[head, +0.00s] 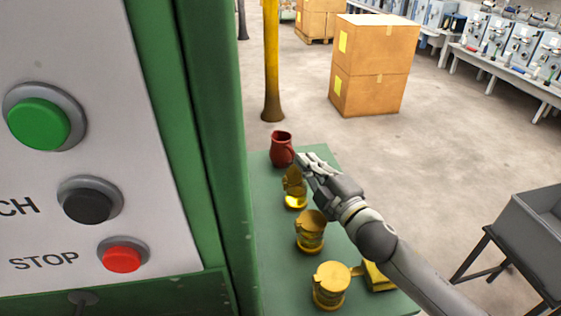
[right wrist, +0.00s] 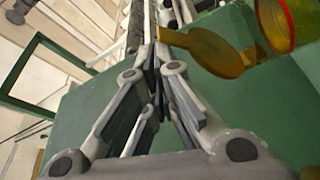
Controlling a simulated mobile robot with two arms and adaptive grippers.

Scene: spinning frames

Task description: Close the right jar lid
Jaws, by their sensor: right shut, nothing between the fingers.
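Several yellow jars stand in a row on the green table (head: 275,270) in the head view. I cannot tell which one the task calls right. My right gripper (head: 304,162) is shut and empty, just right of and above the far jar's lid. In the right wrist view my fingers (right wrist: 155,50) are together, close beside a yellow lid (right wrist: 208,52); contact is unclear. My left gripper is not in view.
A red jug (head: 281,150) stands behind the far jar. A yellow block-like item (head: 377,278) lies partly behind my right arm. A green machine panel with buttons (head: 100,150) fills the left.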

